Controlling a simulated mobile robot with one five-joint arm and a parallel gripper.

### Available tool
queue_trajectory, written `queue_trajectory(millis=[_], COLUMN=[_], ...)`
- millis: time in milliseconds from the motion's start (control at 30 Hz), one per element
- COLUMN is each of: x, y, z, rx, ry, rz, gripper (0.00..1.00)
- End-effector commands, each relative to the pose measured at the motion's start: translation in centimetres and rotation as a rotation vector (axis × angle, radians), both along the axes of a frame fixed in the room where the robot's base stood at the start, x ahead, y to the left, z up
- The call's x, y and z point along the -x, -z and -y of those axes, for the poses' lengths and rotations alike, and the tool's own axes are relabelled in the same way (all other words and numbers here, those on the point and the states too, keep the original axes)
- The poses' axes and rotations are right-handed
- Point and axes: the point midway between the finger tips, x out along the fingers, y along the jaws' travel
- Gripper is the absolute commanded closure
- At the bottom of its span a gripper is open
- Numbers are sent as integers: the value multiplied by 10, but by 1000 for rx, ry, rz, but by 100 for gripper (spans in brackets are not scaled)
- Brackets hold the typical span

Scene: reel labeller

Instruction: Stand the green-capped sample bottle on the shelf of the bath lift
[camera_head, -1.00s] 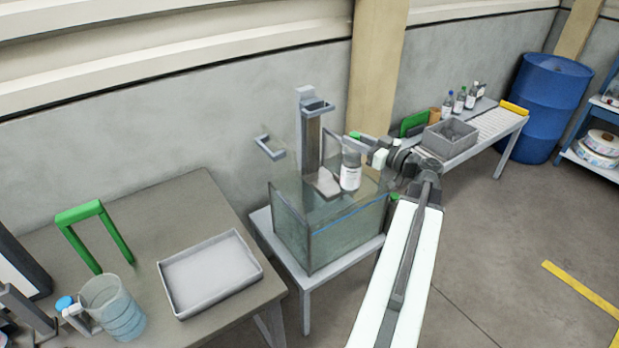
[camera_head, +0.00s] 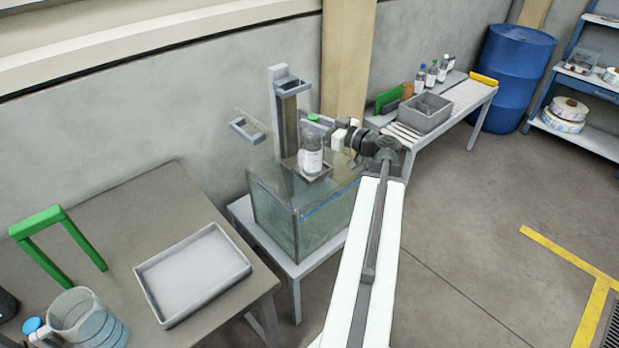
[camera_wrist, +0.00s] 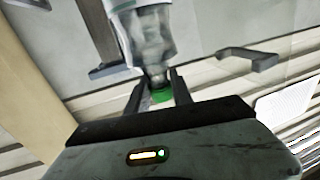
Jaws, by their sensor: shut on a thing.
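The green-capped sample bottle (camera_head: 312,157) is clear with a white label and stands upright over the small shelf (camera_head: 291,162) of the bath lift (camera_head: 289,112). I cannot tell whether its base touches the shelf. My gripper (camera_head: 333,133) reaches in from the right at the bottle's upper part. In the wrist view, the bottle (camera_wrist: 150,38) has its green cap and neck between the two fingers of my gripper (camera_wrist: 159,90), which is shut on it.
The glass water bath (camera_head: 275,215) stands below the shelf on a small white table. A hook-like bracket (camera_head: 247,129) juts out left of the lift column. A grey tray (camera_head: 193,273) and a green frame (camera_head: 55,238) are on the left table. A grey bin (camera_head: 425,112) sits to the right.

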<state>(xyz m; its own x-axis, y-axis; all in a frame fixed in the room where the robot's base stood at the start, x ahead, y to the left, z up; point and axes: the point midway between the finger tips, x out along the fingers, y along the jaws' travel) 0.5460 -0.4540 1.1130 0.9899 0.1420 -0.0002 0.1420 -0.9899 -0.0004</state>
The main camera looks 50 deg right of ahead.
Motion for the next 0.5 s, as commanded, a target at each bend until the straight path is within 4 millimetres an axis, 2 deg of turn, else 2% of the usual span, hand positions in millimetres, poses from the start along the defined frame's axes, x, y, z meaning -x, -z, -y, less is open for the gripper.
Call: queue_trajectory(millis=[33, 200, 300, 500], x=[-2, -12, -15, -18], y=[25, 59, 66, 64], z=[-8, -26, -31, -31], rx=[0, -1, -1, -1], ry=[3, 15, 20, 22], rz=[2, 2, 2, 1], gripper=[100, 100, 100, 100])
